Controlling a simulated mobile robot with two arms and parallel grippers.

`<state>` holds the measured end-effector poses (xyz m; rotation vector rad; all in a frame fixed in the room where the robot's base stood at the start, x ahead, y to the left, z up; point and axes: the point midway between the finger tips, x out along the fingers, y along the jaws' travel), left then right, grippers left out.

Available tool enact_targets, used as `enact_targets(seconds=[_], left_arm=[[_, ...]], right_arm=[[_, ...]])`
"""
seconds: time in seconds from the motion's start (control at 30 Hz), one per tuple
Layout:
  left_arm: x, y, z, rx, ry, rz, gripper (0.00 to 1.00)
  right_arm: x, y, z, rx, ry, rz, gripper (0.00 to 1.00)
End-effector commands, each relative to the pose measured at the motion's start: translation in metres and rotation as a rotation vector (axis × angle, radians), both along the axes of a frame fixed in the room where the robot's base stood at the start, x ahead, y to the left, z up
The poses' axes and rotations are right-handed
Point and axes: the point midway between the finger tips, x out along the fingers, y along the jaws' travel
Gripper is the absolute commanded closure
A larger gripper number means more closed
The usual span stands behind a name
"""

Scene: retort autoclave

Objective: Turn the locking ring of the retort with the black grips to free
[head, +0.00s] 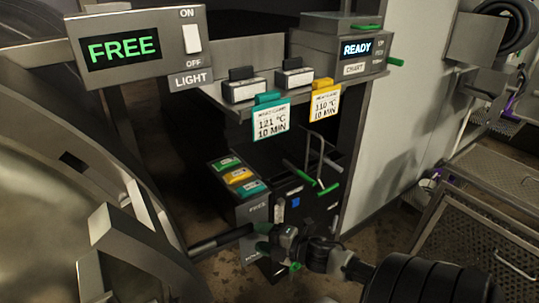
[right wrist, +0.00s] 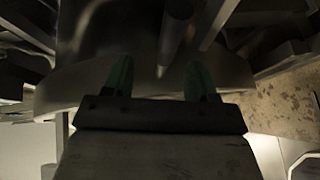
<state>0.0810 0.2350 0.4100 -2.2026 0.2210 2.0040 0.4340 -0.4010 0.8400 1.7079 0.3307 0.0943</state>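The retort's rounded metal door and locking ring (head: 105,150) fill the left of the head view. A black grip (head: 222,241) sticks out from the ring to the right, its end close to my right gripper (head: 278,246). In the right wrist view, the green fingers of my right gripper (right wrist: 158,80) stand wide apart. A dark bar (right wrist: 174,28), likely the grip, shows beyond and between them, touching neither finger as far as I can see. A display (head: 122,47) above the retort reads FREE. My left gripper is not in view.
A light switch (head: 192,39) sits beside the display. A shelf behind holds a unit reading READY (head: 357,49) and hanging teal (head: 271,117) and yellow (head: 325,101) cards. A perforated metal cart (head: 485,235) is at right.

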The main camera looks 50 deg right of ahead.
Motion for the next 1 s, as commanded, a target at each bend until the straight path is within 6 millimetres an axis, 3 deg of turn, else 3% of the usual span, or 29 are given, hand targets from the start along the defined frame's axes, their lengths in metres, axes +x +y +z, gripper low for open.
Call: enact_targets(seconds=[0.23, 0.87, 0.97, 1.0], left_arm=[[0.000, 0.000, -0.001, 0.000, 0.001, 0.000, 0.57], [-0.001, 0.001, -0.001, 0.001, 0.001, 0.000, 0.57], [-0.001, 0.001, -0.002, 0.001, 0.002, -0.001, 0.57], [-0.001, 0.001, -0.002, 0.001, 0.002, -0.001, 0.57]], right_arm=[[-0.022, -0.006, 0.002, 0.000, 0.000, 0.001, 0.42], [-0.023, -0.007, 0.001, 0.003, 0.003, -0.002, 0.42], [-0.026, -0.012, -0.015, 0.031, 0.037, -0.040, 0.42], [-0.029, -0.016, -0.028, 0.058, 0.066, -0.072, 0.42]])
